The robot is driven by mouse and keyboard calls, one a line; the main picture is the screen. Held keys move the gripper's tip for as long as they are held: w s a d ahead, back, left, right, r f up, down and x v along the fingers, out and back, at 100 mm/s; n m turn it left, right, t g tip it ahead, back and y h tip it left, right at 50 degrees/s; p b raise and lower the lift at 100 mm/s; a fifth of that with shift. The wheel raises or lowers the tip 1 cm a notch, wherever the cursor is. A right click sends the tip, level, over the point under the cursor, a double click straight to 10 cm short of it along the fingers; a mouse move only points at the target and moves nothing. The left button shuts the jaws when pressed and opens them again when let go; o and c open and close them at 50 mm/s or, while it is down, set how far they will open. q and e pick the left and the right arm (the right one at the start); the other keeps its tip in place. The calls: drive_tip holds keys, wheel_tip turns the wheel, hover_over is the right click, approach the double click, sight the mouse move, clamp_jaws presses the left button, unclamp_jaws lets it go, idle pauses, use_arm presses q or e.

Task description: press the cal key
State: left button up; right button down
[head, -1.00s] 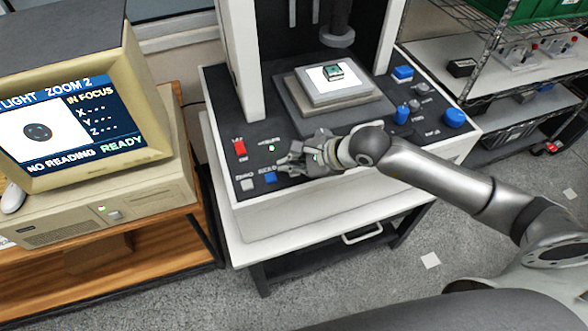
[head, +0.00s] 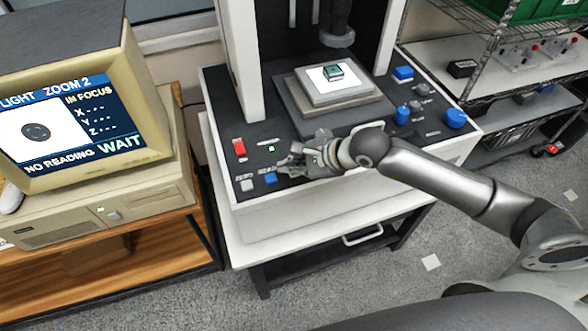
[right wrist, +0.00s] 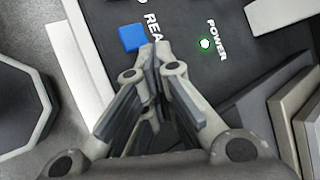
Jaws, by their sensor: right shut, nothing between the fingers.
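My right gripper (head: 283,171) is shut and empty, low over the front left of the black machine panel (head: 310,194). Its fingertips, also in the right wrist view (right wrist: 154,52), are close beside a blue key (right wrist: 131,37), whose label starts "REA". I cannot tell whether they touch it. The same blue key (head: 270,178) shows in the head view, with a pale grey key (head: 247,185) to its left. I cannot read a "cal" label on any key. The monitor screen (head: 72,115) reads "NO READING" and "WAIT". My left gripper is not in view.
A red switch (head: 239,147) and a green power light (head: 271,148) are behind the keys. The stage (head: 348,97) with a small green part (head: 332,71) stands behind my gripper. Blue knobs (head: 455,118) are at the panel's right.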

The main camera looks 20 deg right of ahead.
sight(292, 174)
drive_tip(key=shift+r, duration=0.7)
drive_tip(key=shift+r, duration=0.1)
drive_tip(key=shift+r+p, duration=1.35)
drive_tip(key=shift+r, duration=1.1)
